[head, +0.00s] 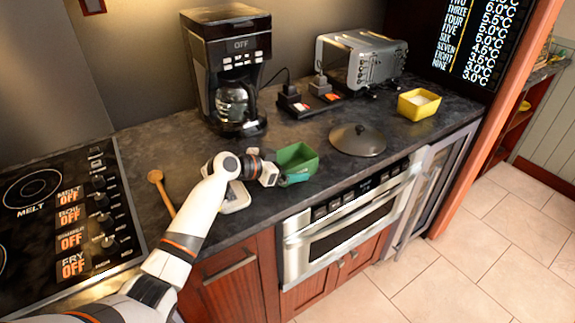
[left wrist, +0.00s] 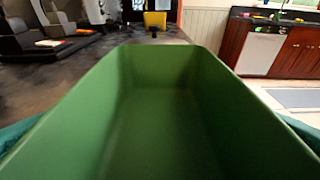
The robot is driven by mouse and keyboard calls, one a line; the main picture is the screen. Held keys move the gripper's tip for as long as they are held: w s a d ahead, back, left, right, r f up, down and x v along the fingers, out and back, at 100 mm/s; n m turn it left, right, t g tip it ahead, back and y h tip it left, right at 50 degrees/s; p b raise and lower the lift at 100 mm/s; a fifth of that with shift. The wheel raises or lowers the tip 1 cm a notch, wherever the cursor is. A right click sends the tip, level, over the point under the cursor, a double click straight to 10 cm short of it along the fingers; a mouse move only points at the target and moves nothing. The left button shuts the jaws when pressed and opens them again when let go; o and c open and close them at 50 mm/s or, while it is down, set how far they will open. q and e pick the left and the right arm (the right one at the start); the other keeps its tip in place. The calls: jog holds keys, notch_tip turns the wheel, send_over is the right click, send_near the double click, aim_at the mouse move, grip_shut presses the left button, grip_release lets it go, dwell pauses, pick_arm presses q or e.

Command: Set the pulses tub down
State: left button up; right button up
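A green tub (head: 297,158), which I take for the pulses tub, is at the front part of the dark counter (head: 330,125). In the left wrist view the green tub (left wrist: 165,110) fills the middle, upright, and its inside looks empty. My left gripper (head: 287,178) is at the tub's near left end, with teal fingers at both sides of it, shut on the tub. I cannot tell whether the tub's base touches the counter. My right gripper is in neither view.
A dark pot lid (head: 357,140) lies right of the tub. A yellow tub (head: 419,104) stands farther right. A coffee maker (head: 232,65), plugs (head: 305,102) and a toaster (head: 362,62) stand behind. A pale dish (head: 235,200), a wooden spoon (head: 160,188) and the stove (head: 65,215) are left.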

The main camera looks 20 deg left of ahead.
pick_arm(q)
jog(key=shift+r+p, duration=0.25)
jog(key=shift+p, duration=0.05)
jog(key=b+v, duration=0.2)
jog(key=v, duration=0.8)
jog(key=shift+s+a, duration=0.25)
jog(key=shift+s, duration=0.05)
jog(key=shift+s+a+r, duration=0.3)
jog(key=shift+s+r, duration=0.05)
jog(key=shift+s, duration=0.15)
